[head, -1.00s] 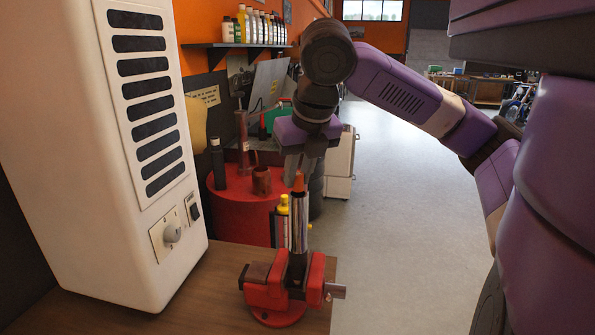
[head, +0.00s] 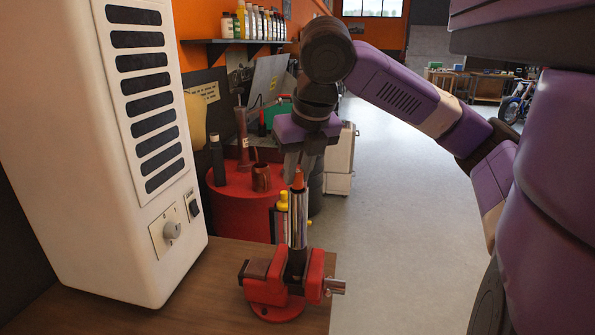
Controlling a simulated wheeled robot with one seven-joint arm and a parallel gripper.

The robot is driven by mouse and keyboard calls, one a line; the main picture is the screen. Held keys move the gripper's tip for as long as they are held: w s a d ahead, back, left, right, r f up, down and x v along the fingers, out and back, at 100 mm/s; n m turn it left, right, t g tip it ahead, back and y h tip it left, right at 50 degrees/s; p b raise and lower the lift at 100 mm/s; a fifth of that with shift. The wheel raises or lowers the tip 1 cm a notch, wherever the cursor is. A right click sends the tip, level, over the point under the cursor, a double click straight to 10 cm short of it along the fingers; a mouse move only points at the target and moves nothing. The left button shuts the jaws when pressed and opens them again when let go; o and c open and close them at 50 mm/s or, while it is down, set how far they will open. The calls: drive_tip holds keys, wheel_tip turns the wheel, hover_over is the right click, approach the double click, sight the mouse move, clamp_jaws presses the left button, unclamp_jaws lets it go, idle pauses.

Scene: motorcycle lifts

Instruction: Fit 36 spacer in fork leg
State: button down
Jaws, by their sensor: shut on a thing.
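The fork leg, a chrome tube (head: 298,222), stands upright in the jaws of a red vise (head: 268,290) on the wooden bench. The orange-brown spacer (head: 298,181) shows as a short piece right at the tube's top. It looks in line with the tube; how far it sits inside cannot be told. My gripper (head: 299,172) points down from above and is shut on the spacer's upper part. Its fingers hide most of that part.
A white cabinet (head: 150,220) with vents and a knob fills the left. A yellow-capped item (head: 283,201) stands beside the tube.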

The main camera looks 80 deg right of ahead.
drive_tip(key=shift+f+b, duration=0.3)
drive_tip(key=shift+f, duration=0.1)
idle(0.4)
drive_tip(key=c, duration=1.2)
unclamp_jaws()
drive_tip(key=c, duration=0.3)
drive_tip(key=shift+o, duration=0.9)
drive_tip(key=shift+r+p, duration=2.9)
drive_tip(key=shift+r, duration=1.1)
